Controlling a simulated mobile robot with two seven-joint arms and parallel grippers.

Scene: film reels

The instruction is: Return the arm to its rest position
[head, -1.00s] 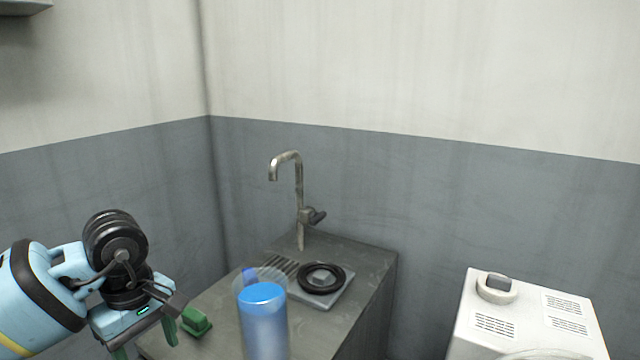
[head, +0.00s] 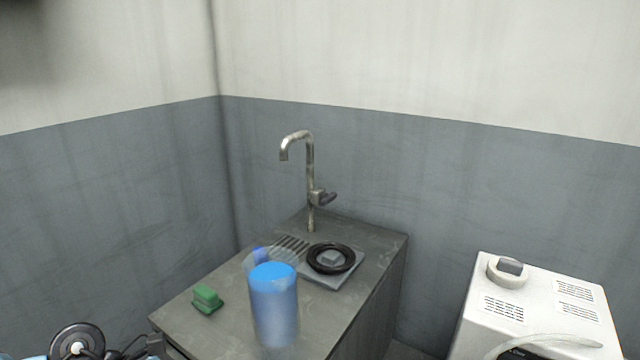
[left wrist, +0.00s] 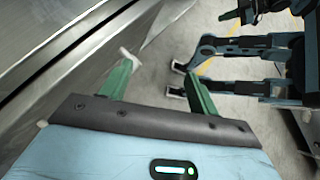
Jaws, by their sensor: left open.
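My left arm (head: 78,342) shows only at the bottom left edge of the head view; its fingers are below the frame there. In the left wrist view my left gripper (left wrist: 158,85) has its two green fingers spread apart with nothing between them. It hangs beside the metal side of a cabinet (left wrist: 50,60), above the floor (left wrist: 165,45). My right gripper (left wrist: 176,80) appears to show in the left wrist view as dark tips at the end of a blue arm; its jaw state is unclear.
A grey counter (head: 215,325) bears a green block (head: 207,299), a clear container with blue contents (head: 273,300), a black ring (head: 331,258) and a tap (head: 309,185). A white machine (head: 535,300) stands at the right, with a gap between them.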

